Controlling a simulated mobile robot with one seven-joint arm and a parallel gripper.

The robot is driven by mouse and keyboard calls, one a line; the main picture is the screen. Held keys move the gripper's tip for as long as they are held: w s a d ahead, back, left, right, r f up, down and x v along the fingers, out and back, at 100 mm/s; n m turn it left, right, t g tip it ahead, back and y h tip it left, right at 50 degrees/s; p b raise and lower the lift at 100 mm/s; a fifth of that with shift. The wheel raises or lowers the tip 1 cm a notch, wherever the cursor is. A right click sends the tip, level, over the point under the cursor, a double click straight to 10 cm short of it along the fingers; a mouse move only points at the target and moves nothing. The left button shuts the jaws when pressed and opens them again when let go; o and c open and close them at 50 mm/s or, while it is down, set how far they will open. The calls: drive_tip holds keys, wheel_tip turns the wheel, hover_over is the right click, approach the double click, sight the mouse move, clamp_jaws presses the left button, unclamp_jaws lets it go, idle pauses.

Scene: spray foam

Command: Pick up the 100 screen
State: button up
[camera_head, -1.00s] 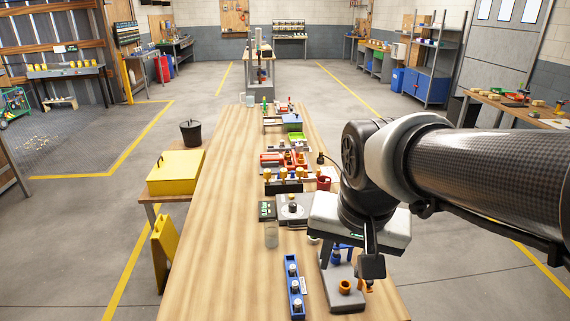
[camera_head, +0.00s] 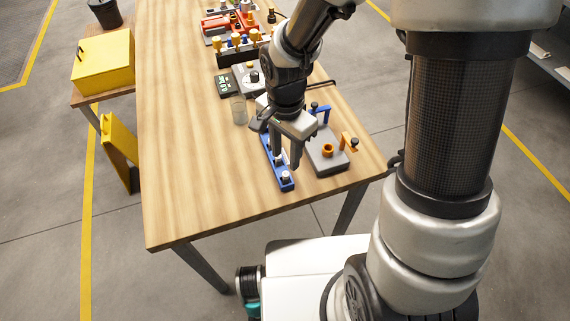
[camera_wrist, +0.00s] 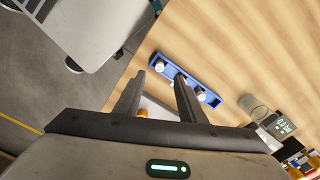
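A blue rack (camera_head: 271,150) lies on the wooden table near its front edge. It holds several small round metal pieces with pale tops, one of them near its front end (camera_head: 286,175). No "100" marking is legible, so I cannot tell which piece is the 100 screen. My gripper (camera_head: 286,161) points down over the rack with its fingers apart. In the wrist view the rack (camera_wrist: 191,81) lies beyond the open fingertips (camera_wrist: 159,76). One piece (camera_wrist: 160,66) shows between them and another (camera_wrist: 200,94) to the right. The right finger partly hides the middle of the rack. Nothing is held.
A grey stand (camera_head: 325,165) with an orange ring stands just right of the rack. A clear beaker (camera_head: 239,111) and a scale with a green display (camera_head: 226,85) are behind. A yellow case (camera_head: 104,60) is on a side table. The left tabletop is clear.

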sight(286, 174)
wheel_tip(286, 174, down, 8)
drive_tip(key=shift+r, duration=0.15)
idle(0.3)
clamp_jaws()
